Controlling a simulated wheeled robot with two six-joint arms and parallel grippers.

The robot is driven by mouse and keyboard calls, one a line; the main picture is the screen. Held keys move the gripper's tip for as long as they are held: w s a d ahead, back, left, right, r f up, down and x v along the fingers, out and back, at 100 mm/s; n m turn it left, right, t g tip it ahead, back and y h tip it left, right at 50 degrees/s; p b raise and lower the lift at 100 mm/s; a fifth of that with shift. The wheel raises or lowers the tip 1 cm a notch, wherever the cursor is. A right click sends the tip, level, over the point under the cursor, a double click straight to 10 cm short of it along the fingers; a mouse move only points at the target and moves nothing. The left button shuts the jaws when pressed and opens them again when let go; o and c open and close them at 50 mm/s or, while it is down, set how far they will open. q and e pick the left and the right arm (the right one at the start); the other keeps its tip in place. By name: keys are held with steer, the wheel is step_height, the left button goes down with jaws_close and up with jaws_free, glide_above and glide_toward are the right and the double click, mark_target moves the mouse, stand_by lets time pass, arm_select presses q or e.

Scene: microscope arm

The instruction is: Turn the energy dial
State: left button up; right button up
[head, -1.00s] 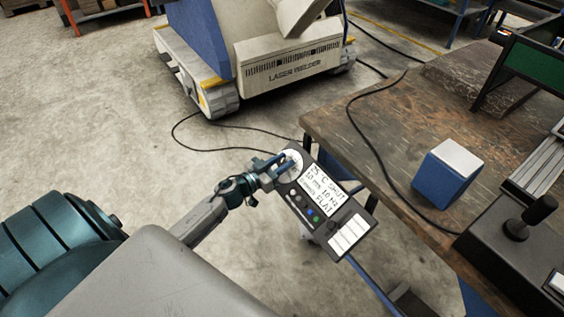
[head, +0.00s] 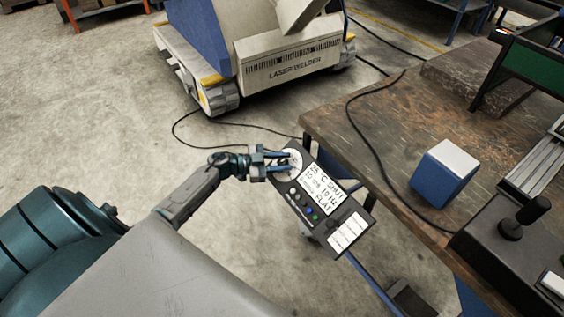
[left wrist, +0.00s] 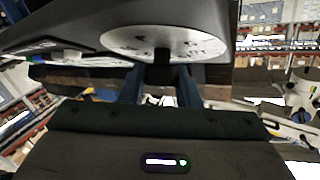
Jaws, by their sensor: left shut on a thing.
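The energy dial (head: 295,156) is a round white disc with dark marks at the upper left of a dark control panel (head: 331,222). The panel carries a white display with handwritten-looking text and several coloured buttons. In the left wrist view the white dial (left wrist: 165,43) is seen edge-on, with a dark knob (left wrist: 162,62) at its near side. My left gripper (head: 287,161) reaches in from the left, its two blue fingers at the dial, shut on the knob. The fingertips are partly hidden under the dial in the left wrist view. My right gripper is not in view.
A worn wooden table (head: 385,125) stands right of the panel, with a blue box with a white top (head: 446,171) and a black joystick unit (head: 513,228). A large laser welder (head: 290,60) stands behind on the floor. Black cables run across the floor and table.

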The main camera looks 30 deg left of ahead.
arm_select(q)
steer(key=shift+m+g+h, duration=0.4)
steer(key=shift+m+g, duration=0.3)
steer(key=shift+m, duration=0.1)
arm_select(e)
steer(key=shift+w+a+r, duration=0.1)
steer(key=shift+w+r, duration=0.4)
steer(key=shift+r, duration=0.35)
arm_select(q)
steer(key=o, duration=1)
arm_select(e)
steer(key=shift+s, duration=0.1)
arm_select(q)
steer(key=shift+s+a, duration=0.2)
steer(key=shift+b+v, duration=0.8)
steer(key=shift+v, duration=4.3)
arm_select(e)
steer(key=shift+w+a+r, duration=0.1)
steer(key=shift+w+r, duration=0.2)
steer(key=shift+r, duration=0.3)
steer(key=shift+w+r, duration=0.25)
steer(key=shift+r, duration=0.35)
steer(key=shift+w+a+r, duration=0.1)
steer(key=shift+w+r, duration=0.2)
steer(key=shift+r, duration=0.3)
